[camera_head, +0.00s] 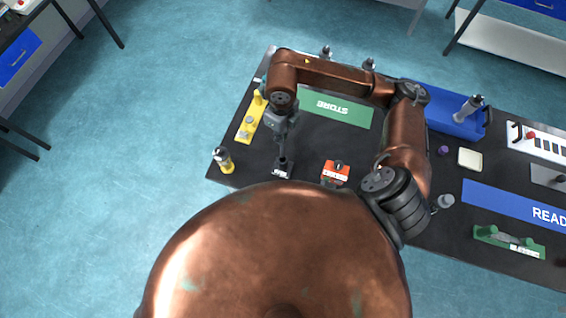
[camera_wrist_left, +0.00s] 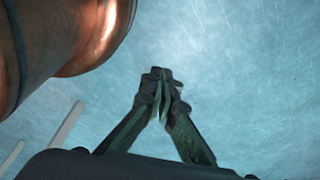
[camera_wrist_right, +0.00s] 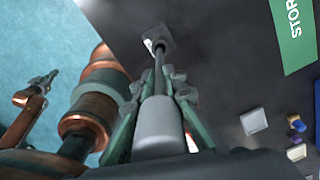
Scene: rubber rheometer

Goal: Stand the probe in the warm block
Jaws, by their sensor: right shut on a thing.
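My right gripper (camera_head: 282,145) is shut on the probe, a grey cylinder (camera_wrist_right: 158,130) with a thin dark shaft pointing away from the fingers. In the right wrist view the shaft's far end meets a small grey square block (camera_wrist_right: 158,40); whether the tip is in its hole or just above it I cannot tell. The block also shows under the gripper in the head view (camera_head: 282,171). An orange box (camera_head: 336,172) with a white label stands to its right; no label shows which is the warm block. My left gripper (camera_wrist_left: 161,80) is shut and empty over the floor.
A yellow-based bottle (camera_head: 223,160) and a yellow rack (camera_head: 248,122) stand at the left. A blue tray (camera_head: 440,118), a cream square (camera_head: 470,158) and a green holder (camera_head: 508,240) are to the right. The table's front edge is close.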

